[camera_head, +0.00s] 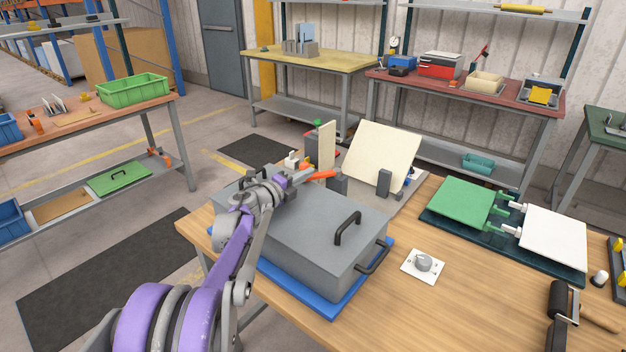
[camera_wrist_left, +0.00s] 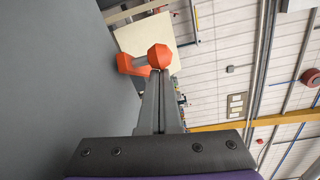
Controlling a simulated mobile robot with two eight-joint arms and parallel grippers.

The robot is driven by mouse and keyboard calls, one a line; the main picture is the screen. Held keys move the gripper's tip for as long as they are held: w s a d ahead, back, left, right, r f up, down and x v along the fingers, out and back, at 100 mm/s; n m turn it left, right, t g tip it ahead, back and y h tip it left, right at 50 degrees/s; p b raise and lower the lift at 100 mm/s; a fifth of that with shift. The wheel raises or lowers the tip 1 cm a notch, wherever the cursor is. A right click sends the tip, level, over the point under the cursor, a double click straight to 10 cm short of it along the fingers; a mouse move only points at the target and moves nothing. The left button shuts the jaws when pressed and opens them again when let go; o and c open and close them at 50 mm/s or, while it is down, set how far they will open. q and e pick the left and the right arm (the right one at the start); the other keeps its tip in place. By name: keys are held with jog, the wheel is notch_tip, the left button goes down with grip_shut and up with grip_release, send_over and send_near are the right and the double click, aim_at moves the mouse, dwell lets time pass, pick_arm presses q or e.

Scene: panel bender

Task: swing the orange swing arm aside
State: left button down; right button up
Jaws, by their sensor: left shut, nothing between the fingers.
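The orange swing arm (camera_head: 318,175) shows in the head view just past the grey lidded box, low in front of the cream panel. In the left wrist view its orange rounded knob (camera_wrist_left: 159,56) is right at my fingertips, with a shorter orange part to its left. My left gripper (camera_head: 291,181) reaches over the grey box from the left. In the left wrist view its fingers (camera_wrist_left: 160,80) are together and hold nothing. I cannot tell whether they touch the knob. Part of the swing arm is hidden behind my gripper. My right gripper is not in view.
The grey box (camera_head: 310,226) with black handles sits on a blue base (camera_head: 300,283) below my left arm. A tilted cream panel (camera_head: 378,154) and dark blocks stand beyond it. A dial plate (camera_head: 422,265) and green and white panels lie to the right on the wooden table.

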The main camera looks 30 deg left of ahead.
pick_arm(q)
jog(key=w+a, duration=0.2)
jog(key=a, duration=0.1)
jog(key=w+a+p, duration=0.1)
jog(key=w+a, duration=0.1)
jog(key=shift+a, duration=0.2)
jog(key=w, duration=0.1)
jog(key=w+a, duration=0.1)
jog(key=w, duration=0.1)
jog(key=shift+w+a+p, duration=0.25)
jog(key=shift+a+p, duration=0.15)
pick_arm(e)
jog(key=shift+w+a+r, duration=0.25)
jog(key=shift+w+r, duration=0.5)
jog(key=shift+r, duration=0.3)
pick_arm(q)
jog(key=shift+r, duration=0.15)
jog(key=s, duration=0.7)
jog(key=s+a, duration=0.1)
jog(key=s, duration=0.3)
jog(key=shift+r+b, duration=0.25)
jog(key=shift+b, duration=0.05)
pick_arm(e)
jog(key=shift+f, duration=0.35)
pick_arm(q)
jog(key=shift+w, duration=0.1)
jog(key=shift+f, duration=0.1)
